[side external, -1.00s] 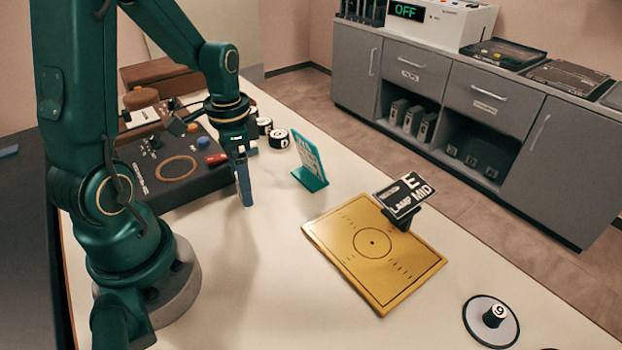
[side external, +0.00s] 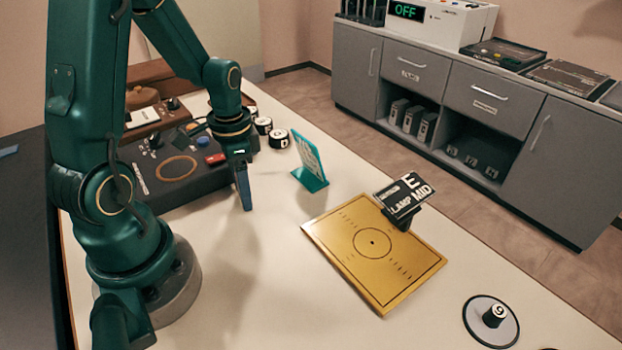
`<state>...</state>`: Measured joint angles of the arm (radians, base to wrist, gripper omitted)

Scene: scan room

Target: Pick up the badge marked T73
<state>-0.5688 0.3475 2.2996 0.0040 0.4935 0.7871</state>
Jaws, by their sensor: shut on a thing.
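My gripper (side external: 241,165) hangs above the pale table, between the dark control box and the teal stand. It is shut on a thin blue piece (side external: 244,194) that points down and shows nearly edge-on. Its face is turned away, and I cannot read any mark on it. I cannot tell whether its lower end touches the table. No marking T73 is legible anywhere in this view.
A teal stand (side external: 311,164) with a card is close right of my gripper. The dark control box (side external: 178,172) is at left. A yellow plate (side external: 372,243) with a black sign (side external: 403,195) and a round disc (side external: 478,318) lie at right. Black-and-white cylinders (side external: 278,139) stand behind.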

